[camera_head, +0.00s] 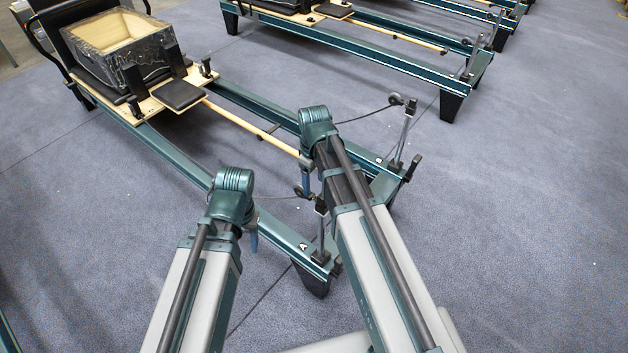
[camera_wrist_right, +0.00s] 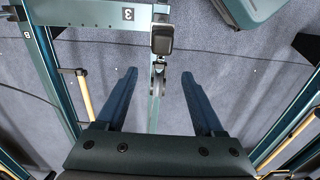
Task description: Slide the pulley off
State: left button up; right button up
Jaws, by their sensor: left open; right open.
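In the head view, a dark pulley (camera_head: 302,191) sits at the near riser post (camera_head: 321,225) at the foot end of the nearest reformer, with a thin rope running left. In the right wrist view, a small pulley (camera_wrist_right: 157,75) hangs beside a black post top (camera_wrist_right: 162,38), between my open right fingers (camera_wrist_right: 159,74). The fingers show gaps on both sides. My right gripper (camera_head: 306,183), partly hidden by its arm, is over the foot end. My left gripper (camera_head: 253,238) is open and empty by the near rail, mostly hidden by its wrist.
A second pulley (camera_head: 396,99) tops the far riser post (camera_head: 405,128), with its rope slack. The carriage (camera_head: 180,95) carries a wrapped wooden box (camera_head: 115,45) at upper left. Another reformer (camera_head: 380,55) stands behind. Carpet at right is clear.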

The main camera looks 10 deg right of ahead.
aim_at(314, 192)
notch_tip(314, 192, down, 7)
jog(key=b, duration=0.6)
jog(key=shift+f, duration=0.15)
grip_shut()
